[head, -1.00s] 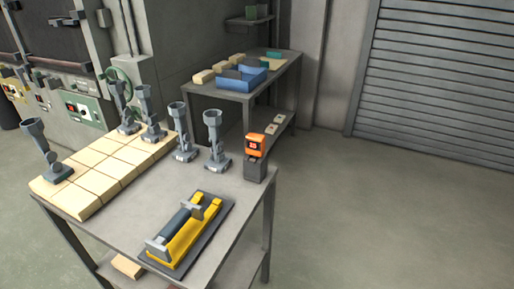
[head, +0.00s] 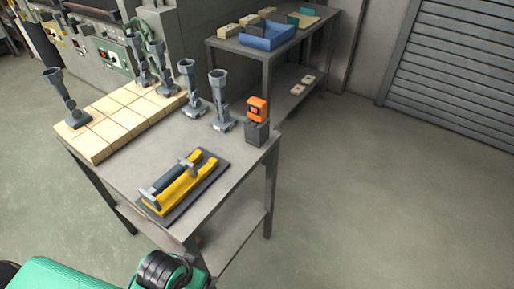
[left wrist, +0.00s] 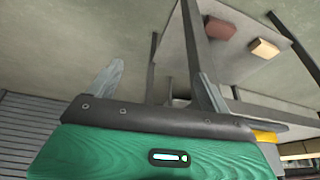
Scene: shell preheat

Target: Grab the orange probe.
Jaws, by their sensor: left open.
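The orange probe (head: 257,104) is a small boxy device with a dark display. It stands upright in a dark grey block (head: 256,133) at the right corner of the near table. My left arm shows in green at the bottom left of the head view, with its gripper out of that frame. In the left wrist view my left gripper (left wrist: 158,88) has its two grey fingers wide apart with nothing between them. It is low beside the table and apart from the probe, which I cannot make out there. My right gripper is not in view.
The near table (head: 130,167) carries a yellow and grey tool on a dark plate (head: 210,182), tan blocks (head: 97,147) and several grey funnel-topped stands (head: 219,100). A back table (head: 235,46) holds a blue bin (head: 268,36). The floor at right is clear.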

